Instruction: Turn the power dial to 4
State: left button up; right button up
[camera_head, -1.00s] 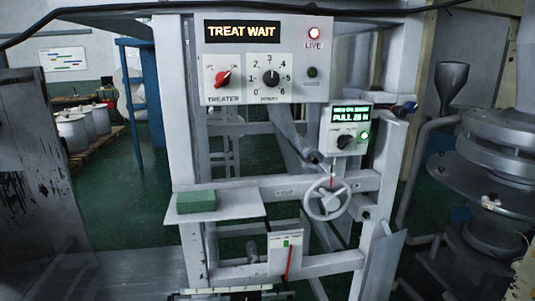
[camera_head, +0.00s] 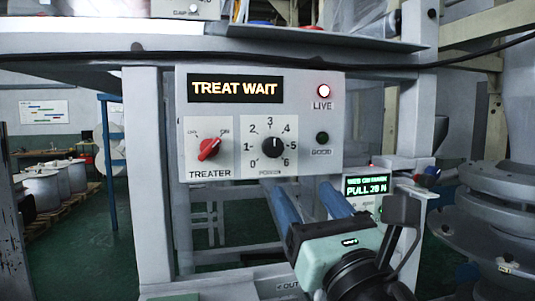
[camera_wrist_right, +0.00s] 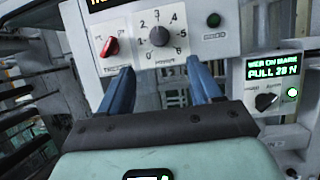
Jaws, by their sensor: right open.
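The power dial (camera_head: 272,146) is a black knob on a white plate marked 0 to 6, and its pale mark points up, about at 3. It also shows in the right wrist view (camera_wrist_right: 158,37), just beyond the fingertips. My right gripper (camera_head: 300,186) has two blue fingers, apart and empty, below and slightly right of the dial. In the right wrist view the fingers (camera_wrist_right: 162,68) are spread on either side below the dial, not visibly touching it. My left gripper is not in view.
Left of the dial is the red treater knob (camera_head: 209,149), pointing toward the upper right. A PULL display box (camera_head: 367,187) sits lower right.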

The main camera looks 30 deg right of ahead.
aim_at(275, 149)
jog(key=p+x, duration=0.4)
jog(key=x, duration=0.8)
jog(key=shift+w+r, duration=0.2)
jog(key=shift+w, duration=0.1)
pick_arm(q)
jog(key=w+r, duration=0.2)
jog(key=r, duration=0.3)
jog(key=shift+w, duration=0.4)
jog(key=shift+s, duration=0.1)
pick_arm(e)
jog(key=c, duration=1)
